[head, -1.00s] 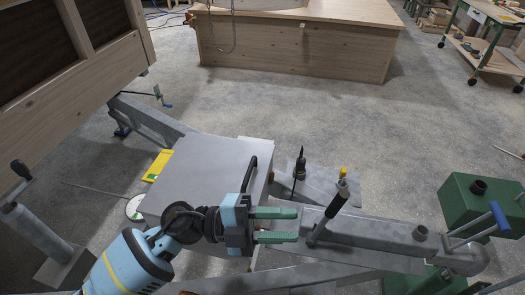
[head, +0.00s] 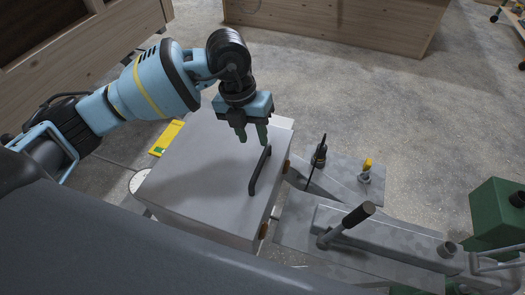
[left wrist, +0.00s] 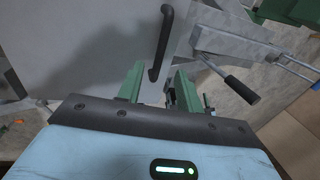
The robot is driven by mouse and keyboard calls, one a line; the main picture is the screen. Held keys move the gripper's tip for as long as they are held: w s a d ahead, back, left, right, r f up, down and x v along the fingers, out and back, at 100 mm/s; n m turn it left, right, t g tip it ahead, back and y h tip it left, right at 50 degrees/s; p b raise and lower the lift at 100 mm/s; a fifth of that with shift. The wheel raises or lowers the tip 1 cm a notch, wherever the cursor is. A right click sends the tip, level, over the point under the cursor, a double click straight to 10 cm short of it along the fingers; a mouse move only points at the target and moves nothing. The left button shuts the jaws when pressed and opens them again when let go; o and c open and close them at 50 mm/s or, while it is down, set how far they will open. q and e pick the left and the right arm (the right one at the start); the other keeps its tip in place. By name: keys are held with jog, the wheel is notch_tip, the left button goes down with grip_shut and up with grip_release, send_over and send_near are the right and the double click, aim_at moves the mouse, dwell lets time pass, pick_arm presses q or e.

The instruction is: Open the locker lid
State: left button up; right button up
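The locker is a grey box, and its flat grey lid (head: 205,165) looks shut. A dark bar handle (head: 259,172) stands on the lid near its right edge. My left gripper (head: 251,138) points down above the far end of the handle, with its green fingers apart and nothing held. In the left wrist view the handle (left wrist: 162,45) runs toward the gap between the open fingers (left wrist: 160,85). I cannot tell if the fingers touch it. The lid (left wrist: 90,50) fills the left of that view. My right gripper is not in view.
Right of the locker is a grey metal hitch frame (head: 385,235) with a black-gripped lever (head: 358,215). A green block (head: 495,205) stands at far right. A yellow item (head: 166,138) lies left of the locker. A wooden counter (head: 330,25) stands behind, with open floor before it.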

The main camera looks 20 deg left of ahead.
aim_at(260, 161)
pick_arm(q)
jog(key=shift+d+f, duration=0.3)
jog(key=shift+f, duration=0.95)
jog(key=shift+d+f, duration=0.25)
jog(key=shift+f, duration=1.05)
jog(key=shift+d+f, duration=0.3)
jog(key=shift+f, duration=0.95)
jog(key=shift+s, duration=0.1)
jog(key=shift+c, duration=0.2)
grip_shut()
